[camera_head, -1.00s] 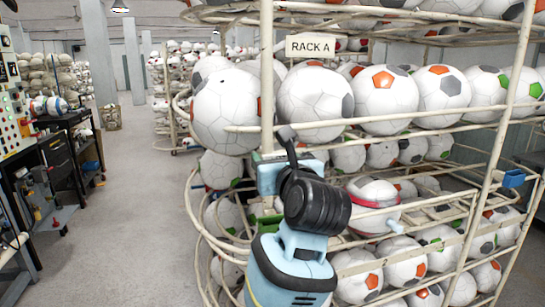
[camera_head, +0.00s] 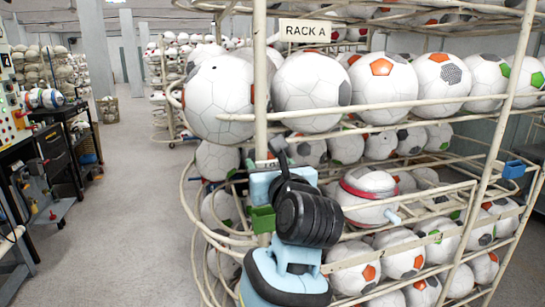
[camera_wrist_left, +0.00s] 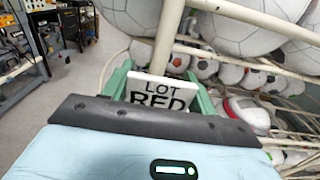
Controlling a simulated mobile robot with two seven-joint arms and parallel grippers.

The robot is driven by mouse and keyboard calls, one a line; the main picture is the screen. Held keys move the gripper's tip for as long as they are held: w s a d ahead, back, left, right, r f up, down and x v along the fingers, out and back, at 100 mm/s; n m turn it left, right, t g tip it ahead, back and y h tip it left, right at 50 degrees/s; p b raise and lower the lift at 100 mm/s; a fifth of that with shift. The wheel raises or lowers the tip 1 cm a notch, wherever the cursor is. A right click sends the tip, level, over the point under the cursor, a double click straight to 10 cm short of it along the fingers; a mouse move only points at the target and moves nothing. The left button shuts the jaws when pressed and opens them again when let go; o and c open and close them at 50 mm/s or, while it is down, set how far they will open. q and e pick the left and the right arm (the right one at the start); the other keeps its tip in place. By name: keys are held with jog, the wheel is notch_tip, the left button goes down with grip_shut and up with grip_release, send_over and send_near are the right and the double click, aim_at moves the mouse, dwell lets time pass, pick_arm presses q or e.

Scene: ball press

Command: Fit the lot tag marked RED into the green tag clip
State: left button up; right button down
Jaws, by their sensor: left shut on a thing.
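The white lot tag (camera_wrist_left: 158,92) reads LOT RED in the left wrist view, its lower edge cut off by my gripper's dark front edge. My left gripper (camera_head: 268,166) is shut on it, with greenish fingers on both sides of the tag in the wrist view. In the head view only a small pale part of the tag shows at the gripper's tip. The green tag clip (camera_head: 262,218) is at the rack's front post, just below and left of my gripper's dark wrist, which partly hides it. The tag appears above the clip; whether they touch cannot be told.
Rack A, with its sign (camera_head: 303,30), holds several soccer balls on pale rails around the gripper. A ball with a red band (camera_head: 367,195) lies close to the right. A blue clip (camera_head: 513,169) is on the far right post.

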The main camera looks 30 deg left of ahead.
aim_at(270, 211)
pick_arm(q)
jog(key=shift+f+b, duration=0.3)
jog(key=shift+f, duration=0.85)
pick_arm(e)
jog(key=shift+s+a+f, duration=0.2)
jog(key=shift+s+f, duration=0.25)
pick_arm(q)
jog(key=shift+r, duration=0.1)
pick_arm(e)
jog(key=shift+w, duration=0.1)
jog(key=shift+d, duration=0.15)
jog(key=shift+w+r, duration=0.25)
jog(key=shift+r, duration=0.1)
pick_arm(q)
jog(key=shift+f, duration=0.45)
pick_arm(e)
jog(key=shift+s+f, duration=0.25)
jog(key=shift+f, duration=0.05)
